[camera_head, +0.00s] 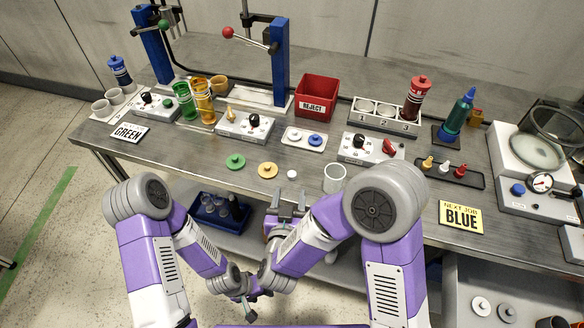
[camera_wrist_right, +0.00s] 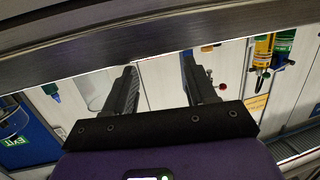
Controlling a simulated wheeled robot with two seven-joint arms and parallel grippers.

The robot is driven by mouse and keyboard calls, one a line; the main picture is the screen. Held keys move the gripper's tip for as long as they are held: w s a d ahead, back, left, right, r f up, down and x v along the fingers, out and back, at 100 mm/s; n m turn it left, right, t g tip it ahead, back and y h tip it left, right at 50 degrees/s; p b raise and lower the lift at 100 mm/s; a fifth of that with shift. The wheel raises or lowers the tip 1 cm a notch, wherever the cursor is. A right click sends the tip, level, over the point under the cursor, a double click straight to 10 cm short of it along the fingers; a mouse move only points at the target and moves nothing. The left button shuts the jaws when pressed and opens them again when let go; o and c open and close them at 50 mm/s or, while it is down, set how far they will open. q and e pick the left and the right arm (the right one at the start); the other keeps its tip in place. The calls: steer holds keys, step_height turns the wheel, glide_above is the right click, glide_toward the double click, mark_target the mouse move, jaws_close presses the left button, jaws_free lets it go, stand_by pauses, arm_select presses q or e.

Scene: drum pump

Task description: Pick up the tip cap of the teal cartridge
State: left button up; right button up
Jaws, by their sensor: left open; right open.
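The teal cartridge (camera_head: 457,116) stands tilted in a small dark stand at the right of the bench in the head view. A blue conical piece, apparently its tip cap (camera_head: 469,94), sits at its upper end. My right gripper (camera_head: 287,204) is open and empty in front of the bench's front edge, far to the left of the cartridge and lower in the picture. Its two spread fingers (camera_wrist_right: 158,72) show in the right wrist view with nothing between them. My left gripper (camera_head: 248,312) is low, in front of the bench, small in view and away from the cartridge.
A black tray (camera_head: 477,183) with small yellow, red and white pieces lies in front of the cartridge. A numbered rack (camera_head: 362,122) with a red-topped cartridge (camera_head: 415,98) stands left of it. A scale (camera_head: 513,168) is at right. A white cup (camera_head: 334,179) stands near the front edge.

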mark_target(292, 177)
steer(key=shift+w+d, duration=0.1)
steer(key=shift+w, duration=0.15)
steer(key=shift+a+r+b+x, duration=0.1)
steer(key=shift+b+x, duration=0.25)
steer(key=shift+x, duration=1)
steer(key=shift+a+r+b+x, duration=0.15)
steer(key=shift+b+x, duration=0.2)
steer(key=shift+x, duration=1.05)
jaws_close()
